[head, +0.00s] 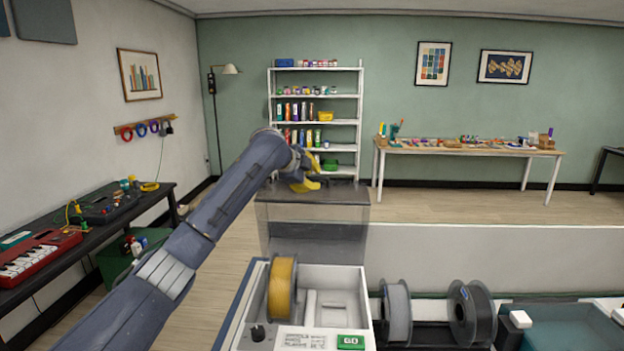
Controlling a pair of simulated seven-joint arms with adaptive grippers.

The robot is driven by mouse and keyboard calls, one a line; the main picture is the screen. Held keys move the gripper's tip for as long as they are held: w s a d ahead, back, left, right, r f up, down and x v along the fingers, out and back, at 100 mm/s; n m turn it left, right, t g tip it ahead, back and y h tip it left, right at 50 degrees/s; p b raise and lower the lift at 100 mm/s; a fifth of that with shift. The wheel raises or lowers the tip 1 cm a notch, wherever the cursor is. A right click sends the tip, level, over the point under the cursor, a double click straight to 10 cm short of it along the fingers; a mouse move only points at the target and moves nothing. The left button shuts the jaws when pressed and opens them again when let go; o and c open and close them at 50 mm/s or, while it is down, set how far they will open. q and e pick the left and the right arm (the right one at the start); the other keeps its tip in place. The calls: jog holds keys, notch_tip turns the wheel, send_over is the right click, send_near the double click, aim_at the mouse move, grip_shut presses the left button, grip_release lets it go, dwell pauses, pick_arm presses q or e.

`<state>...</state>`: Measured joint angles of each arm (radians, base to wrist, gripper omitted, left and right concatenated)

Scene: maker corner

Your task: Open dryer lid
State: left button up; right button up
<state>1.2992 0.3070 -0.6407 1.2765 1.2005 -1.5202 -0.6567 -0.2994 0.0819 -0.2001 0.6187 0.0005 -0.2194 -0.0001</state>
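The filament dryer (332,276) is a white box with a knob and a green GO button at its front. An orange-yellow spool (282,288) stands in its left bay, and the bay to the right of it shows no spool. The smoky see-through dryer lid (318,232) is raised, standing up at the back of the box. My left gripper (309,175) has yellow fingers and is at the lid's top edge, fingers apart. I cannot tell whether it touches the lid. My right gripper is out of view.
A teal mat (570,328) lies at the far right. A black side table (95,235) with a red keyboard is at left. A white shelf (317,124) stands at the back wall.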

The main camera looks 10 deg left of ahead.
pick_arm(q)
jog(key=v, duration=1.2)
jog(key=shift+c, duration=0.2)
